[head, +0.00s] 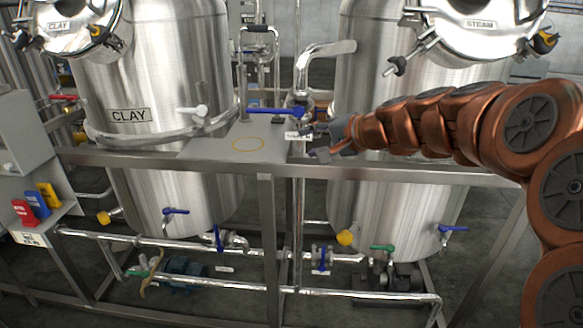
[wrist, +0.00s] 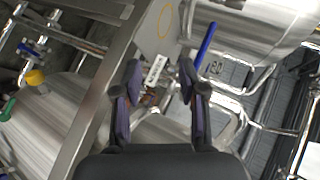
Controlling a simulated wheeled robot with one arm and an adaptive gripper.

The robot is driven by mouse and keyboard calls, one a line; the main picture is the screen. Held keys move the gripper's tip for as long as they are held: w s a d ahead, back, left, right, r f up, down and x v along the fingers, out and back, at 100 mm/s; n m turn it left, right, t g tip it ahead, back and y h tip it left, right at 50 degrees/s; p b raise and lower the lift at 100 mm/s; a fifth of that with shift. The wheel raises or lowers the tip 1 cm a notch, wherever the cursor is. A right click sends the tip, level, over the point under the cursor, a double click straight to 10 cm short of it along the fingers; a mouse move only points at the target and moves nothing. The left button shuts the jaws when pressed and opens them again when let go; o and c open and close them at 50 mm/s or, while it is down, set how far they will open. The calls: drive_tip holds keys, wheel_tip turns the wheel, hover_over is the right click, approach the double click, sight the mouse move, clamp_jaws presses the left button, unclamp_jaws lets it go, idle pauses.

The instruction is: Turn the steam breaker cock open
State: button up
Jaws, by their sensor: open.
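A cock with a long blue lever (head: 272,111) sits on the upright steel pipe between the two tanks, its lever pointing left and roughly level. I cannot read a name on it, so I cannot confirm it is the steam breaker cock. The lever also shows in the wrist view (wrist: 206,46), right of the fingers. A small white label (head: 298,135) is just below the cock; its text is too small to read. My gripper (head: 309,143) is open and empty, just below and right of the cock. In the wrist view its fingers (wrist: 160,72) frame the label.
The clay tank (head: 155,70) stands left, the steam tank (head: 375,60) right behind my arm. A steel rail (head: 110,158) and a flat plate with a yellow ring (head: 215,148) lie in front.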

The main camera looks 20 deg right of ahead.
drive_tip(key=s+a+f+n+g+p, duration=0.1)
drive_tip(key=s+a+f+n+g, duration=0.2)
drive_tip(key=s+a, duration=0.2)
drive_tip(key=shift+a+y, duration=0.4)
drive_tip(key=shift+a, duration=0.55)
drive_tip(key=shift+s, duration=0.1)
